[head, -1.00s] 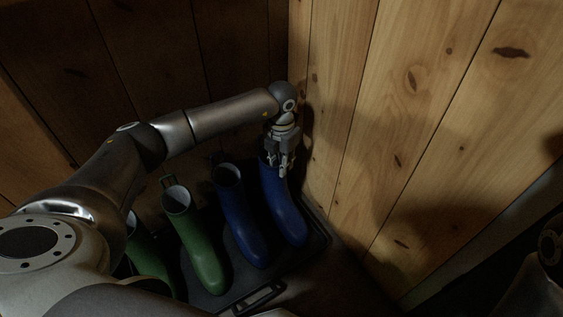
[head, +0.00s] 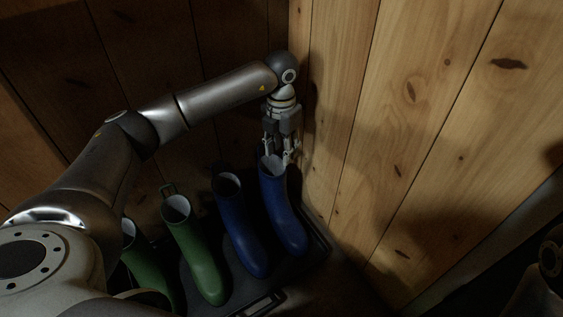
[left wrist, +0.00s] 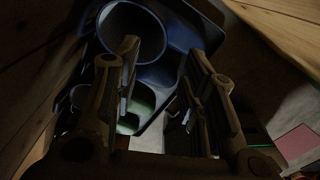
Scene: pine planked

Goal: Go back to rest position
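My left gripper (head: 277,154) is open and empty, pointing down just above the rim of the right-hand blue boot (head: 285,215). In the left wrist view my left gripper (left wrist: 165,65) has its fingers apart, and the round opening of a blue boot (left wrist: 132,32) lies beyond them. The right-hand blue boot stands upright at the end of the row, near the wall corner. My right gripper is not seen; only a dark part of my right arm shows at the lower right of the head view.
Another blue boot (head: 240,228), a green boot (head: 195,250) and a second green boot (head: 146,268), partly hidden by my left arm, share a dark tray (head: 318,240). Wooden plank walls (head: 420,110) close in behind and at right.

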